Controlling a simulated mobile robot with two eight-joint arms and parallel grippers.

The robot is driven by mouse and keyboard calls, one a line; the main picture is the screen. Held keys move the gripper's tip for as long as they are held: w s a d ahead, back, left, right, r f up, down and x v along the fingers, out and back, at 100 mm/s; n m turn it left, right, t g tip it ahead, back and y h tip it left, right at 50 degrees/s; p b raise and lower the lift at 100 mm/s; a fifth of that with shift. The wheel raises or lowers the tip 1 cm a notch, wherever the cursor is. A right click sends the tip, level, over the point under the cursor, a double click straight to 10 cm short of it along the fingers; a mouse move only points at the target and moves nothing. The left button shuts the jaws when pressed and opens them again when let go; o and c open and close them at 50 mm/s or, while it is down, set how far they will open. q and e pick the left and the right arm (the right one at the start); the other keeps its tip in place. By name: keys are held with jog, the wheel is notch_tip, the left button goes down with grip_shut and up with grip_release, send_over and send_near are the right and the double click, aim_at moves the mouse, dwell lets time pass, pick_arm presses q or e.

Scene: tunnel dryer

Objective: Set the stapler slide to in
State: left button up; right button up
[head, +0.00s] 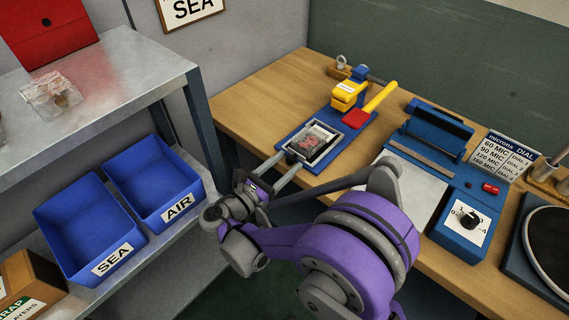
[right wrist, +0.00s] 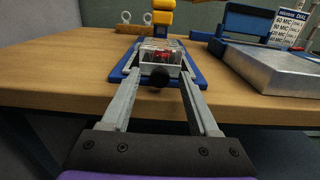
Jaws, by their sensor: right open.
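The slide's dark round knob (right wrist: 160,77) faces me in the right wrist view. My right gripper (head: 286,163) is open at the front edge of the bench. Its fingers (right wrist: 158,82) are on either side of the knob, with gaps visible. My left gripper is not in view.
To the right are a blue sealer (head: 436,131), a dial box (head: 467,225), a microns card (head: 507,157) and a round black plate (head: 551,245). Blue SEA (head: 77,232) and AIR (head: 150,182) bins stand on the left shelf. Bench left of the stapler is clear.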

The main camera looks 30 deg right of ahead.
jog(key=shift+c, duration=0.3)
grip_shut()
dwell(1.0)
